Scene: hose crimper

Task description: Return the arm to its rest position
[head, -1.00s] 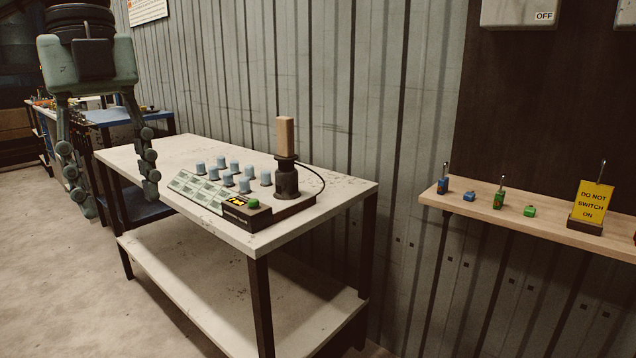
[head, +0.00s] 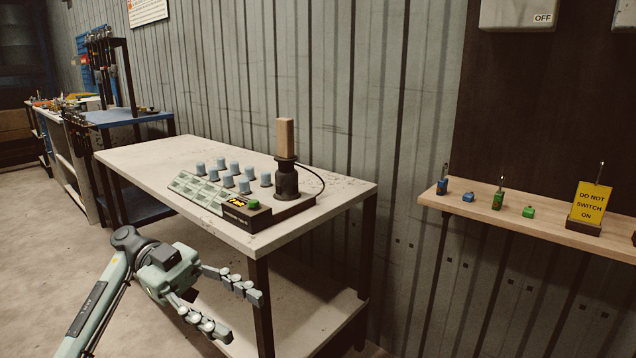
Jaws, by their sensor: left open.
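My left arm comes in from the bottom left. Its gripper (head: 243,317) is open and empty, in front of the white workbench and below the level of its top, with the fingers pointing right. The hose crimper (head: 287,181), a dark upright body with a tan block on top, stands on the workbench (head: 150,150) near its right end. My right gripper is not in view.
Beside the crimper are a control box (head: 240,213) and several blue-grey capped pieces (head: 233,167). A wooden shelf (head: 560,228) on the right holds padlocks and a yellow sign (head: 591,202). A blue table (head: 125,117) stands behind; the floor at left is clear.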

